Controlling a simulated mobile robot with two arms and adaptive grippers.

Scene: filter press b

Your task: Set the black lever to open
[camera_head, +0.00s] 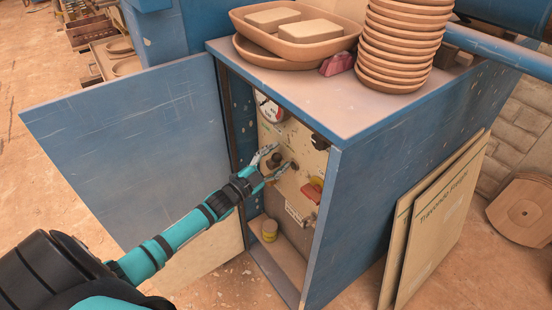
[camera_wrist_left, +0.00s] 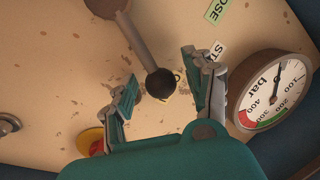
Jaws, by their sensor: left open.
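The black lever has a black ball knob (camera_wrist_left: 160,83) on a grey-brown shaft (camera_wrist_left: 136,38) that rises to a pivot at the top edge of the left wrist view. The lever stands out from a beige, stained panel (camera_wrist_left: 60,60). My left gripper (camera_head: 280,159) reaches into the open blue cabinet in the head view. In the left wrist view its fingers (camera_wrist_left: 166,86) are spread, with the knob between them in the picture. I cannot tell whether either touches it. A green label (camera_wrist_left: 216,11) reading "OSE" is partly cut off. My right gripper is out of view.
A pressure gauge (camera_wrist_left: 271,92) and a red button on a yellow base (camera_wrist_left: 91,140) flank the gripper. The blue cabinet door (camera_head: 130,140) stands open at left. Bowls (camera_head: 402,45) and trays sit on the cabinet top. Boards (camera_head: 435,225) lean at right.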

